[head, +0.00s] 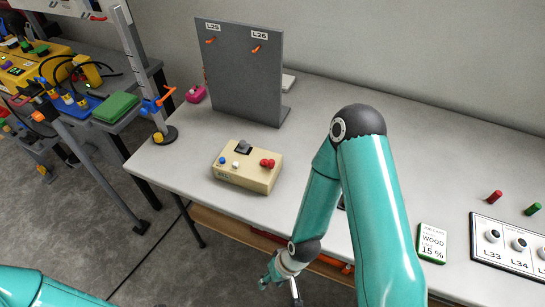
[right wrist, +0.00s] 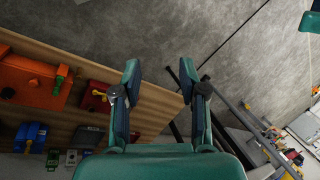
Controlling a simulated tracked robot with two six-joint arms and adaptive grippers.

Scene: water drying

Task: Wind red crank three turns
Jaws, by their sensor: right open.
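I cannot surely pick out the red crank. In the right wrist view, a dark red box (right wrist: 120,97) with a yellow handle (right wrist: 98,94) lies on a wooden shelf (right wrist: 155,83), left of my gripper; it may be the crank unit. My right gripper (right wrist: 160,72) is open and empty, its two fingers spread over the shelf edge and the floor. In the head view the right gripper (head: 281,289) hangs low in front of the bench, partly cut off by the lower edge. My left gripper is out of view; only its arm shows at lower left.
An orange unit (right wrist: 30,80) and a blue unit (right wrist: 30,135) stand on the shelf. On the white bench (head: 320,110) are a beige control box (head: 240,175), a grey panel (head: 240,85) with orange levers, and a moisture card (head: 432,243). Open floor lies before the bench.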

